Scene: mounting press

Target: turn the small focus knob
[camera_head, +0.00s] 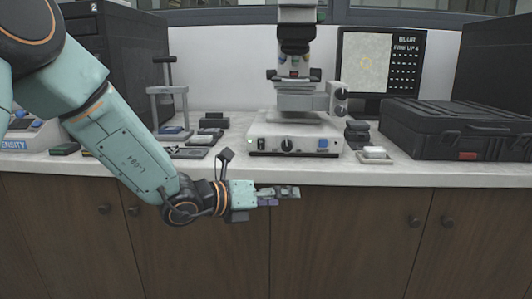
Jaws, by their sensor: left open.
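A white and black microscope (297,90) stands upright on the counter in the middle of the view. Two round dark focus knobs, an upper one (341,93) and a lower one (340,110), sit one above the other on its right side. I cannot tell clearly which is the smaller. My left gripper (290,193) is open and empty. It shows in front of the cabinet doors, just below the counter's front edge, lower than the microscope base and left of the knobs. It touches neither knob. My right gripper is not in view.
A monitor (364,62) reading "BLUR" stands behind the knobs. A black case (455,128) fills the counter at right. A small white dish (375,154) and dark blocks (357,133) lie right of the base. A grey press (168,100) and small items stand at left.

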